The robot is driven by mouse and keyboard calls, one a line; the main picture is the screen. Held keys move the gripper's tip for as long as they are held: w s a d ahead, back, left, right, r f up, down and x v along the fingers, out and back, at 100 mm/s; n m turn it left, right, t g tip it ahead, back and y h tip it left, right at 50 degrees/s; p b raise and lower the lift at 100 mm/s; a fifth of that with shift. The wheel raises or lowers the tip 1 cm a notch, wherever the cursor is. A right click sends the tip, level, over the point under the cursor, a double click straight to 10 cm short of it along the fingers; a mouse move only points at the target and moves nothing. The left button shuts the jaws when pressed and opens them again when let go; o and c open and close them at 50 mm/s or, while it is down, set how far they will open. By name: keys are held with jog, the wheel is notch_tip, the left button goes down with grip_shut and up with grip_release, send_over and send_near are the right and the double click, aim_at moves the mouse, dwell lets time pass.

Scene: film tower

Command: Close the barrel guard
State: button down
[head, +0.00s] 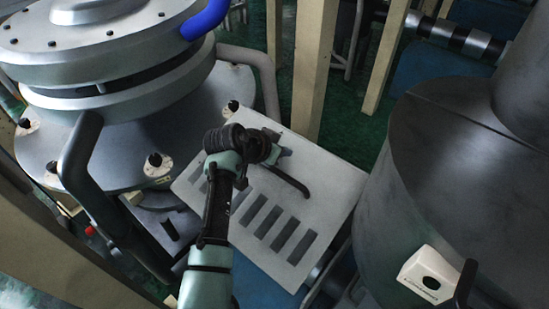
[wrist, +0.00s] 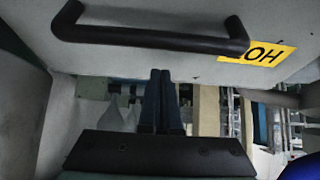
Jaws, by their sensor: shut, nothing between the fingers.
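The guard looks to be the flat grey panel (head: 335,185) with a row of dark slots, lying tilted between two metal vessels in the head view. A black bar handle (head: 290,182) sits on it. In the wrist view a grey panel (wrist: 190,55) fills the top, with a black bar handle (wrist: 150,34) and a partly hidden yellow label (wrist: 258,62). My gripper (head: 283,153) is over the panel, near its upper edge and the handle. Its fingers (wrist: 161,75) are shut and empty, below the handle in the wrist view. Whether they touch the panel cannot be told.
A large bolted metal vessel (head: 110,65) with a blue pipe (head: 205,18) stands at left, with a thick dark bent bar (head: 80,165) before it. A dark grey drum (head: 440,180) stands close at right. Beige posts (head: 315,65) rise behind the panel.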

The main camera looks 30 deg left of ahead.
jog(key=shift+s+a+f+p, duration=0.1)
jog(key=shift+s+f+p, duration=0.05)
jog(key=shift+s+p, duration=0.7)
jog(key=shift+s+a+f+p, duration=0.1)
jog(key=shift+s+f+p, duration=0.05)
jog(key=shift+s+p, duration=0.65)
jog(key=shift+s+f, duration=0.1)
jog(key=shift+s, duration=0.05)
jog(key=shift+f+b, duration=0.15)
jog(key=shift+b, duration=0.2)
